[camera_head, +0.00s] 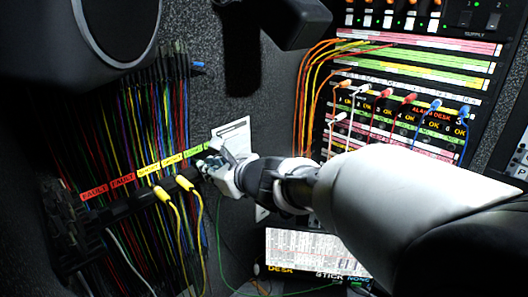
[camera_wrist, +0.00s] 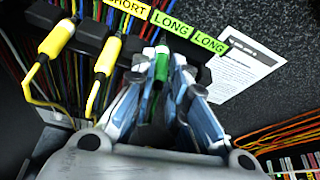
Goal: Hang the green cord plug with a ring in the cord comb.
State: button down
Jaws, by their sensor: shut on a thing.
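The cord comb (camera_head: 122,208) is a dark bar on the left wall, with FAULT, SHORT and LONG labels above it; its bar also shows in the wrist view (camera_wrist: 92,32). My gripper (camera_head: 208,166) is at the comb's right end, by the green LONG labels. In the wrist view my gripper (camera_wrist: 163,78) is shut on the green plug (camera_wrist: 162,64), which stands between the fingertips in front of the comb under the LONG labels. I cannot tell whether the plug sits in a slot. No ring on it can be made out.
Two yellow plugs (camera_head: 162,193) (camera_head: 185,183) hang in the comb under the SHORT labels, left of my gripper. A thin green cord (camera_head: 219,238) droops below my gripper. A white paper sheet (camera_head: 236,136) is on the wall behind. A patch rack (camera_head: 400,110) stands at right.

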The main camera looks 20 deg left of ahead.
jog(key=shift+a, duration=0.1)
jog(key=c, duration=1.5)
grip_release()
jog(key=o, duration=1.1)
jog(key=shift+d, duration=0.25)
jog(key=shift+s+d+b, duration=0.2)
jog(key=shift+s+d, duration=0.1)
jog(key=shift+d, duration=0.2)
jog(key=shift+s+d+b, duration=0.15)
jog(key=shift+s+d, duration=0.15)
jog(key=shift+d, duration=0.2)
jog(key=shift+s+d, duration=0.1)
jog(key=shift+d, duration=0.05)
